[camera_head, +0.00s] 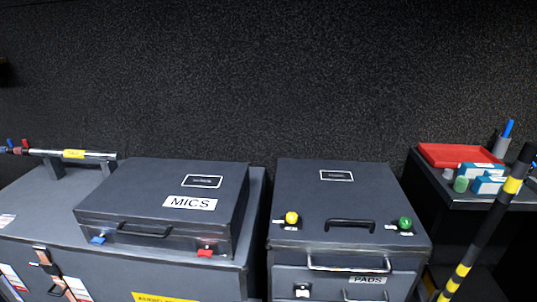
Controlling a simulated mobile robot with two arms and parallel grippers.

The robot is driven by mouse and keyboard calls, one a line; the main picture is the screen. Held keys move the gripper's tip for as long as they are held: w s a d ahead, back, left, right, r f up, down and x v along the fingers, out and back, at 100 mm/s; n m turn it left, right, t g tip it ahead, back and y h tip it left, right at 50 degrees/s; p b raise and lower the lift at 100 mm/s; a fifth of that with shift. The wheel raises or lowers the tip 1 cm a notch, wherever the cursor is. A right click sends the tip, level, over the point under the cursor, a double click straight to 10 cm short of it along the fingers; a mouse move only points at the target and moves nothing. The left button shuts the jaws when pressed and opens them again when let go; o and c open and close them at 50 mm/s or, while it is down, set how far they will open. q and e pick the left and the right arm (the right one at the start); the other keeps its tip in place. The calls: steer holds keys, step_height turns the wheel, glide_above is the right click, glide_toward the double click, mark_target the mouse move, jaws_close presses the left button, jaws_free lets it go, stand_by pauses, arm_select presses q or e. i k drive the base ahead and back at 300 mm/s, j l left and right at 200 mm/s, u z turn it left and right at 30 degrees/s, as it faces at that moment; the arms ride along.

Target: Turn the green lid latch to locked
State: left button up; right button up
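The green lid latch (405,223) is a small green knob at the front right corner of a dark case lid (330,190). Small white labels sit beside it, too small to read. A matching yellow knob (291,217) is at the lid's front left corner, with a black handle (350,225) between the two. The lid looks closed. I cannot tell from this view which position the green latch is in. Neither of my grippers shows in the head view.
A closed MICS case (165,195) with blue and red latches stands to the left. Below the green latch are a metal bar handle and drawers labelled PADS (368,280). A black and yellow striped pole (485,225) leans at right, before a shelf with a red tray (458,155).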

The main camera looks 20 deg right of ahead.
mark_target(404, 223)
steer(key=z, duration=1.25)
